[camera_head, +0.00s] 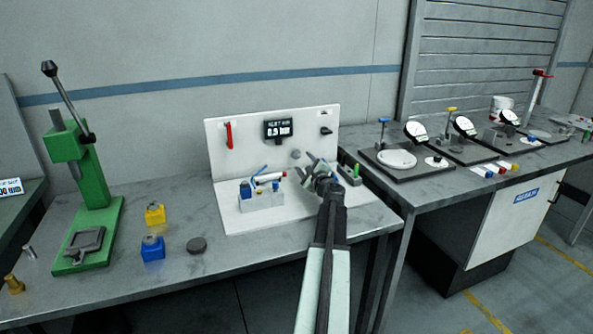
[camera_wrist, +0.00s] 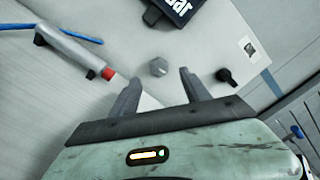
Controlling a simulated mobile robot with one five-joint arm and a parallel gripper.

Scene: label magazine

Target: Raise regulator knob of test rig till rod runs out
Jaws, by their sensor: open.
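The test rig is a white panel (camera_head: 250,121) with a white base on the bench. Its dark display (camera_head: 278,130) seems to read 0.5 bar, in small blurred digits. A grey knob (camera_head: 296,154) sits below the display; it also shows in the wrist view (camera_wrist: 158,66). Which knob is the regulator is not labelled legibly. My gripper (camera_wrist: 160,80) is open and empty, its fingertips either side of the line to the grey knob, which appears just beyond them.
A black knob (camera_wrist: 225,76) is on the panel to the right, and a red handle (camera_head: 228,134) hangs at its left. A blue hose (camera_wrist: 60,31) runs by the cylinder. A green press (camera_head: 90,190) and yellow and blue blocks stand left. Dial gauges (camera_head: 415,131) stand right.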

